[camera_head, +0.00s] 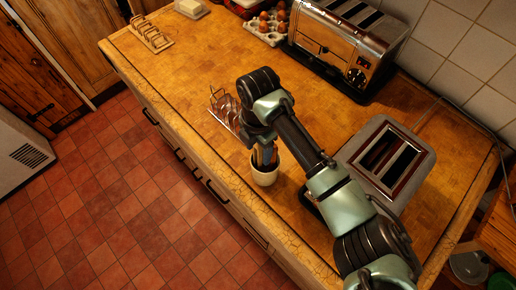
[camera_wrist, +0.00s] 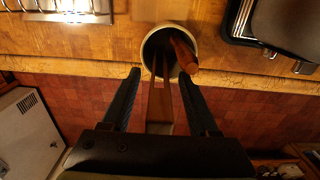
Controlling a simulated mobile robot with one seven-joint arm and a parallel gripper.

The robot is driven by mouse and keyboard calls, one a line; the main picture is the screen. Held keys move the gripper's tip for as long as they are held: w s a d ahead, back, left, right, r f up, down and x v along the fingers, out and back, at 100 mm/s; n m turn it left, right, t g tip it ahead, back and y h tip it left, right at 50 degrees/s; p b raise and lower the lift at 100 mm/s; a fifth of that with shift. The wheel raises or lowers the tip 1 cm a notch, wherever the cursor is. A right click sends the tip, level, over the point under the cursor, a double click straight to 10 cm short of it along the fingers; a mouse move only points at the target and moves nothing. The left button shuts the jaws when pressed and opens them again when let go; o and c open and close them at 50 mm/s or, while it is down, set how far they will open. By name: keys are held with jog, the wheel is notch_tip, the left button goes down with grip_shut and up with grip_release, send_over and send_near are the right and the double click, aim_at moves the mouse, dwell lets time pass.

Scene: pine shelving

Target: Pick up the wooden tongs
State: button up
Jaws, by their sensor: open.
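The wooden tongs (camera_wrist: 160,105) stand in a white pot (camera_head: 264,178), their joined end toward the wrist camera and their two arms running down into the pot. The pot's rim also shows in the wrist view (camera_wrist: 143,48). A reddish-brown wooden handle (camera_wrist: 184,54) leans out of the same pot, right of the tongs. My gripper (camera_wrist: 159,73) is open above the pot, one finger on each side of the tongs, with visible gaps. In the head view my wrist hides most of the pot's contents.
A wire rack (camera_head: 224,108) stands close to the pot. A larger toaster (camera_head: 345,42) and an egg tray (camera_head: 266,28) are at the back. The counter's front edge runs close by the pot.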

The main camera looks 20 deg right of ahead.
jog(key=shift+f, duration=0.45)
jog(key=shift+c, duration=0.3)
grip_shut()
jog(key=shift+r, duration=0.2)
